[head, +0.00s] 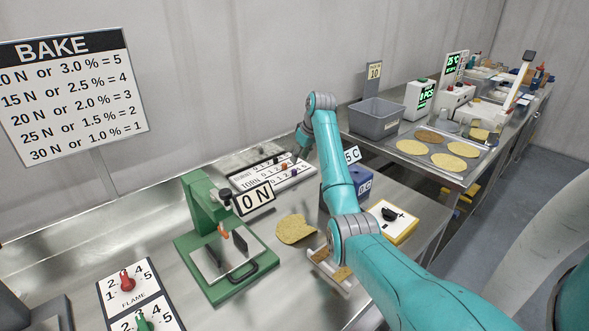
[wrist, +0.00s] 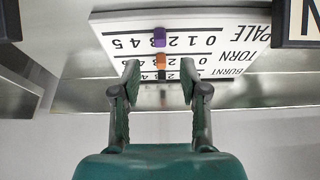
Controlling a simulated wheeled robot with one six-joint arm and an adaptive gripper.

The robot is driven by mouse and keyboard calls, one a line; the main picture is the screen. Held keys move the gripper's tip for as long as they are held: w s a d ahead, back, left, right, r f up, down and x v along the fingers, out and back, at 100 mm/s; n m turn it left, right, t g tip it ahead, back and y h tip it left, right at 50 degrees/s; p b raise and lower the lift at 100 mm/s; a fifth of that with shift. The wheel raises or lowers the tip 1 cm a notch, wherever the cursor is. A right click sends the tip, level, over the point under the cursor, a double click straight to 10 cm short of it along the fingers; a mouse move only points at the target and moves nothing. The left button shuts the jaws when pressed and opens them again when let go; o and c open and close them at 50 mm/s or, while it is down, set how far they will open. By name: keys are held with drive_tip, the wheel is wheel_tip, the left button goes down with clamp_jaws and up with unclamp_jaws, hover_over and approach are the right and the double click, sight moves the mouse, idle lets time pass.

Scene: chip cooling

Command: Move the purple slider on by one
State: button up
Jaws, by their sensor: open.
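The white score board (wrist: 225,22) appears upside down in the wrist view, with rows marked PALE, TORN and BURNT. The purple slider (wrist: 159,37) sits in the PALE row, partway along its numbers; the exact mark beneath it is hard to read. An orange slider (wrist: 160,60) sits in the TORN row and a dark slider (wrist: 161,75) in the BURNT row. My gripper (wrist: 160,70) is open and empty, its fingers either side of the slider column. The purple slider lies beyond the fingertips. The board (head: 243,181) also shows in the head view, beside my arm.
The green press (head: 208,240) with a 0 N sign (head: 254,198) stands in front of the board. A chip (head: 296,230) lies on the metal counter. A blue box (head: 362,176) is close to my arm. A grey bin (head: 374,118) stands further back.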

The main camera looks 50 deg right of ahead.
sight(294, 170)
drive_tip(key=x, duration=0.7)
drive_tip(key=shift+w+f, duration=0.15)
drive_tip(key=shift+f, duration=0.15)
clamp_jaws()
